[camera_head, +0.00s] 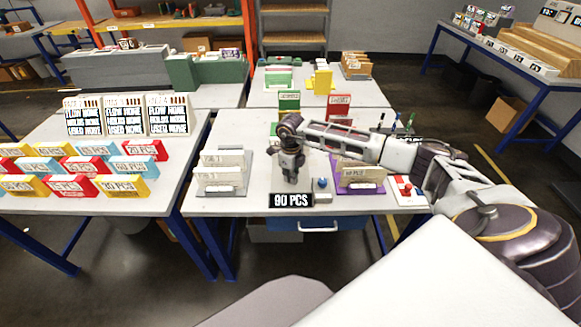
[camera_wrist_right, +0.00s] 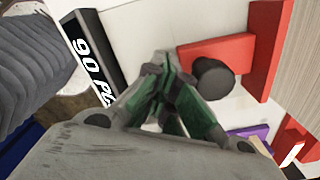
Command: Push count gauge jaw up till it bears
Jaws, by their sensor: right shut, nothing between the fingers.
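My right gripper (camera_head: 290,180) points down over the middle table, just behind the black "90 PCS" sign (camera_head: 291,200). In the right wrist view its fingers (camera_wrist_right: 165,120) are closed together with nothing between them. A red L-shaped part (camera_wrist_right: 240,55) with a dark round knob (camera_wrist_right: 213,78) lies on a white surface beside the fingertips; it looks like the count gauge and its jaw. The fingertips appear close to the knob, but I cannot tell whether they touch. In the head view my arm and gripper seem to hide this part. My left gripper is out of view.
Grey holders with cards (camera_head: 222,172) stand left of the gripper. A purple holder (camera_head: 360,182), a small blue knob (camera_head: 322,184) and a white pad with red top (camera_head: 405,190) are to the right. Red and green card holders (camera_head: 338,105) stand behind.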

